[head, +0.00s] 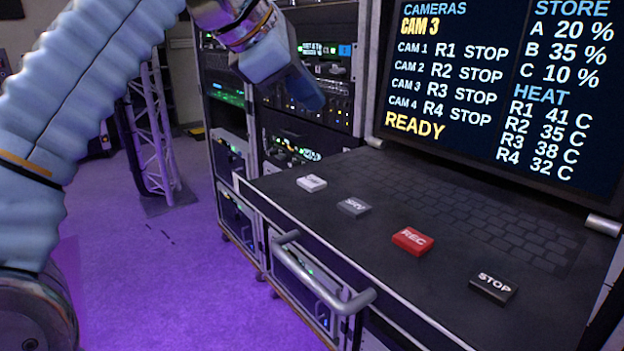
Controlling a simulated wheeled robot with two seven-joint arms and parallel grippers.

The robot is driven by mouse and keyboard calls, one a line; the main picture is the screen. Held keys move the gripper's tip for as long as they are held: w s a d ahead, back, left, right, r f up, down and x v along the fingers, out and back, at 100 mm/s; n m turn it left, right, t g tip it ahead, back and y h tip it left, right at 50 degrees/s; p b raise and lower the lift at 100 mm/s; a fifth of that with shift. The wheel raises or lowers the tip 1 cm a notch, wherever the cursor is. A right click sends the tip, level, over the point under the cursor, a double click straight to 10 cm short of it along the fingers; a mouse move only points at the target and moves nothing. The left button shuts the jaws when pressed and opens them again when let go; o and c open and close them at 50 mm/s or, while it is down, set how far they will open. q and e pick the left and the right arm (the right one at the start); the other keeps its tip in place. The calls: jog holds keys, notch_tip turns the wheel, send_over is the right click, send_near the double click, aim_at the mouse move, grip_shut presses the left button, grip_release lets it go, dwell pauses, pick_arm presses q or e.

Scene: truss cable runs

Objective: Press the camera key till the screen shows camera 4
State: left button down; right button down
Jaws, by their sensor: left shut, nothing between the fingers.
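The screen (505,95) at the upper right shows "CAM 3" in yellow under the heading CAMERAS, with CAM 1 to CAM 4 listed as R1 to R4 STOP and READY below. On the black console, a white key (311,183) lies farthest left; its lettering is too small to read surely, so I cannot confirm it is the camera key. My left gripper (308,94) is shut and empty, above and behind the white key in the picture, apart from it. My right gripper is out of view.
A grey key (354,207), a red REC key (412,241) and a black STOP key (493,287) run toward the lower right. A flat keyboard (465,212) lies behind them. A metal handle (322,283) sticks out in front. Equipment racks (312,100) stand behind.

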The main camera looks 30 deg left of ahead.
pick_arm(q)
jog(key=shift+f, duration=0.1)
jog(key=b, duration=0.1)
send_over(308, 183)
notch_tip(308, 183, down, 7)
jog(key=shift+f, duration=0.2)
jog(key=shift+f+b, duration=0.6)
jog(key=shift+f, duration=0.05)
dwell(1.6)
jog(key=shift+f, duration=0.4)
